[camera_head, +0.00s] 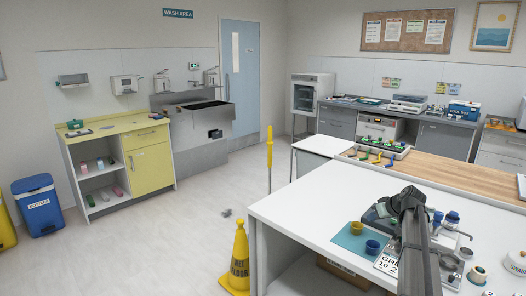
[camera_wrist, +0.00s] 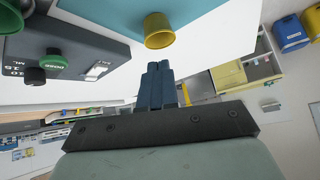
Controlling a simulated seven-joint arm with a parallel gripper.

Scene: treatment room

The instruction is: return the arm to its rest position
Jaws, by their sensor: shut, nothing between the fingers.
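My gripper (camera_wrist: 160,82) shows in the wrist view with its two dark blue fingers together and nothing between them. In the head view my dark arm reaches in from the bottom edge over the white table (camera_head: 325,200) at the right; the fingertips are hard to make out there. The yellow cup (camera_wrist: 158,30) appears just beyond the fingertips in the wrist view, apart from them. In the head view the yellow cup (camera_head: 357,228) stands on a teal mat (camera_head: 345,239), left of my arm.
A blue cup (camera_head: 373,246) is near the mat's front edge. A dark dosing device (camera_wrist: 75,55) with knobs is close to the fingers. Small bottles (camera_head: 452,219) stand right of my arm. A yellow wet-floor cone (camera_head: 239,260) stands left of the table; open floor lies beyond.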

